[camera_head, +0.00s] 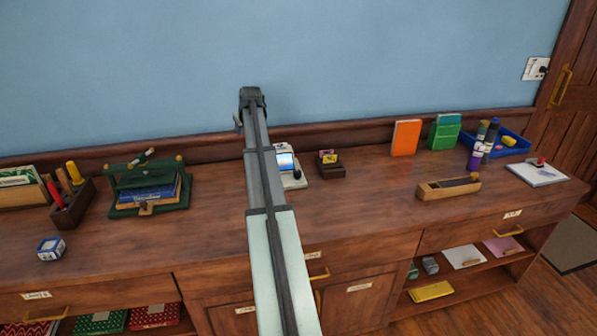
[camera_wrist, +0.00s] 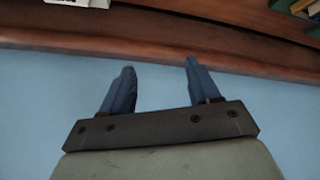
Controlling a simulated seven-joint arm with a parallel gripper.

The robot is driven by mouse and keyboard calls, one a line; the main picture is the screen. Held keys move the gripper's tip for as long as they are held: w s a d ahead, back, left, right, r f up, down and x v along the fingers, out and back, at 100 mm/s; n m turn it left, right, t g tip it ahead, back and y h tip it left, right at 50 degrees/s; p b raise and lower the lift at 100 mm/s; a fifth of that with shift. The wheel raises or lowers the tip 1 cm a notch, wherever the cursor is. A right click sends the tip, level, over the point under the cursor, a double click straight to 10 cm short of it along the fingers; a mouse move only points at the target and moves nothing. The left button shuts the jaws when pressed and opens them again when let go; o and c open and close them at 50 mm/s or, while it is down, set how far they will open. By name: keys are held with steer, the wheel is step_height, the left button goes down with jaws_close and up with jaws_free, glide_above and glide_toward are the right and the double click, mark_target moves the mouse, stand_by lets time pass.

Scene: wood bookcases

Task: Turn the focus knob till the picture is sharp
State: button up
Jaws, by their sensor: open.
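A small device with a lit picture screen (camera_head: 285,161) stands on the wooden counter, right of my arm in the head view; this seems to be the one with the focus knob. A dark knob-like part (camera_head: 297,173) shows at its right side, too small to tell clearly. My arm hides the device's left part. My gripper (camera_head: 250,92) is at the far end of the arm, raised in front of the blue wall, above and left of the device. In the wrist view its two fingers (camera_wrist: 157,85) stand apart with nothing between them.
A small dark box with yellow items (camera_head: 329,164) stands just right of the device. A green press with books (camera_head: 148,190) is left of my arm. A wooden plane-like block (camera_head: 448,188) and a blue tray (camera_head: 511,145) are farther right. The counter's front middle is clear.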

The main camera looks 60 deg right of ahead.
steer(key=s+d+f+n+g+y, duration=0.1)
steer(key=s+d, duration=0.1)
steer(key=s, duration=0.4)
steer(key=s+d+f+n+y, duration=0.1)
steer(key=s+d+f, duration=0.15)
steer(key=s, duration=0.45)
steer(key=n+y, duration=0.2)
steer(key=y, duration=0.1)
glide_toward(298, 171)
steer(key=shift+g, duration=0.4)
steer(key=x, duration=0.9)
steer(key=shift+w, duration=0.3)
steer(key=c, duration=1)
